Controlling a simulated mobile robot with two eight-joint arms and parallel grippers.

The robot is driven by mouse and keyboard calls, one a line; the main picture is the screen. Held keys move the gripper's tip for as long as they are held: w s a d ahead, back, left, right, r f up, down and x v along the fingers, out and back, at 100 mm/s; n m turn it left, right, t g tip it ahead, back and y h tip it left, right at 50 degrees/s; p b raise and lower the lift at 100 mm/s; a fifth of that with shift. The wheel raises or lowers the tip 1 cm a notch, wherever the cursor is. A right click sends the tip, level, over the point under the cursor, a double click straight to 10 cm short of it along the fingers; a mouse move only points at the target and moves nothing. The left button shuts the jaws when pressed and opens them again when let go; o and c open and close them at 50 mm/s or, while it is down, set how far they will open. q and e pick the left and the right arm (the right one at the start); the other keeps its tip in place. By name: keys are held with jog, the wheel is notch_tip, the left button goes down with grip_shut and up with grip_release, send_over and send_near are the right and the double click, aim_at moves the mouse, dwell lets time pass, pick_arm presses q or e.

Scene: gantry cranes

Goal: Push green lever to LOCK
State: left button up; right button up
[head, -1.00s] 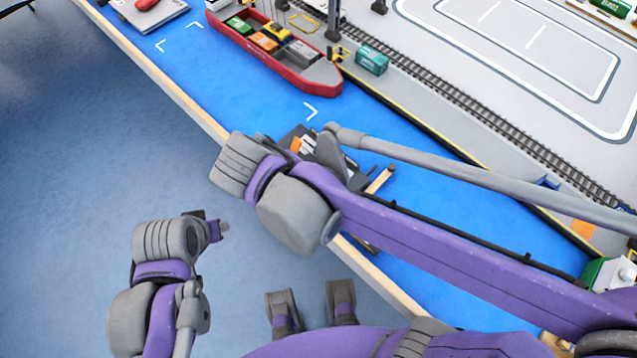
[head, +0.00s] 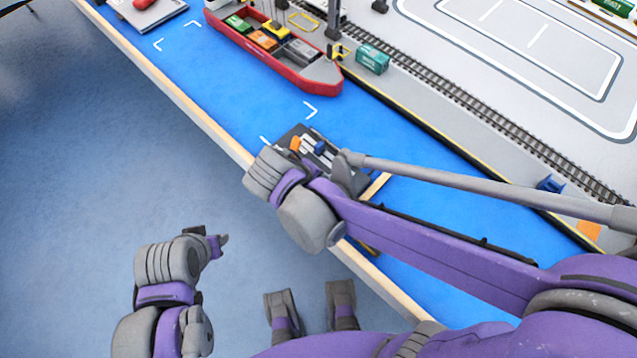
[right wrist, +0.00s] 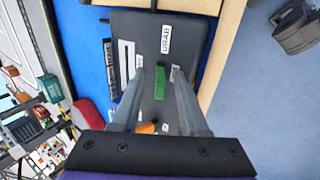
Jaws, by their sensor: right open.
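The dark control panel (right wrist: 188,30) fills the middle of the right wrist view, with a white label reading GRAB. The green lever (right wrist: 160,82) shows on it between the two fingertips of my right gripper (right wrist: 159,74). That gripper is open; I cannot tell whether a finger touches the lever. No LOCK label is readable. An orange lever (right wrist: 147,128) lies nearer the gripper's base. In the head view the panel (head: 290,134) is partly covered by my right wrist, and the green lever is hidden. My left gripper (head: 220,241) hangs over the floor, away from the panel; its opening is unclear.
A blue lever (head: 319,147) stands on the panel beside the orange one. A wooden edge (head: 215,125) borders the blue water surface (head: 420,210). A red ship (head: 290,68) with containers lies behind. The floor at left is clear.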

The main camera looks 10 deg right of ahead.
grip_shut()
